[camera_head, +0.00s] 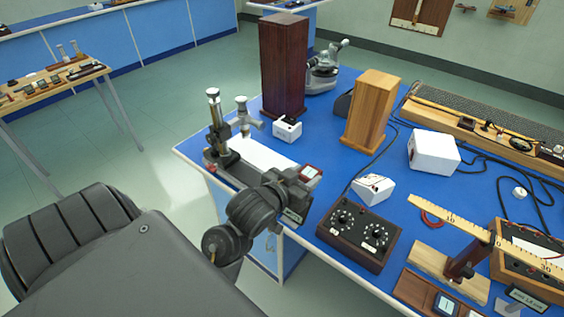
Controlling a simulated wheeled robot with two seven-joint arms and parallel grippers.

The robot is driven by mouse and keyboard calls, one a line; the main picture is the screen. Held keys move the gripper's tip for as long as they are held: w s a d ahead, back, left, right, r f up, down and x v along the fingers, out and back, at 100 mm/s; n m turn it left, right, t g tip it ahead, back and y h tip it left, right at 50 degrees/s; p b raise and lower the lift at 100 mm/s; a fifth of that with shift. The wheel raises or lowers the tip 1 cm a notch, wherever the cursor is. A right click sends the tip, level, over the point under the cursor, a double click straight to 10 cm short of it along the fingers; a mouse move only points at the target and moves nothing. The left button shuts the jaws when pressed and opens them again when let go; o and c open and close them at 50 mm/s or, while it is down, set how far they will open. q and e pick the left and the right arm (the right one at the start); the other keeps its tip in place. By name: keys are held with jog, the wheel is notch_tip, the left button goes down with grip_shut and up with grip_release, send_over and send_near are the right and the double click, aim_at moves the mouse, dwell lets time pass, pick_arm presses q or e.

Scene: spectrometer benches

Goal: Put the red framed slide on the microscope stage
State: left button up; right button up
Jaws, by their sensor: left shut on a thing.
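The red framed slide (311,171) has a red rim and a pale centre. It is at the tip of my left gripper (298,180), which is shut on it at the near edge of the blue bench. Part of the slide is hidden by the gripper. I cannot tell which part is the stage. My right gripper is not in view.
A dark wooden block (284,65) and a light wooden block (371,110) stand behind. A small white box (287,129), a white meter (373,188) and a dark knobbed box (359,232) are nearby. Cables and a yellow ruler (470,230) crowd the right.

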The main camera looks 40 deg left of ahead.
pick_arm(q)
jog(key=a+b, duration=0.1)
jog(key=w+a+f+b, duration=0.2)
jog(key=a+b, duration=0.1)
jog(key=shift+a+f, duration=0.1)
jog(key=shift+f, duration=0.15)
jog(key=w+a+f+b, duration=0.1)
jog(key=a+f, duration=0.1)
jog(key=w+a+f+b, duration=0.1)
jog(key=a+f, duration=0.1)
jog(key=a+f+b, duration=0.1)
jog(key=a+f, duration=0.1)
jog(key=shift+w+a, duration=0.3)
jog(key=shift+w, duration=0.1)
jog(key=shift+a, duration=0.1)
jog(key=shift+w+a+f, duration=0.1)
jog(key=shift+a+f, duration=0.05)
jog(key=shift+f, duration=0.15)
jog(key=f, duration=0.1)
jog(key=f+b, duration=0.1)
jog(key=shift+a+f, duration=0.2)
jog(key=shift+f, duration=0.15)
jog(key=shift+w+f+b, duration=0.1)
jog(key=shift+f+b, duration=0.25)
jog(key=shift+f, duration=0.05)
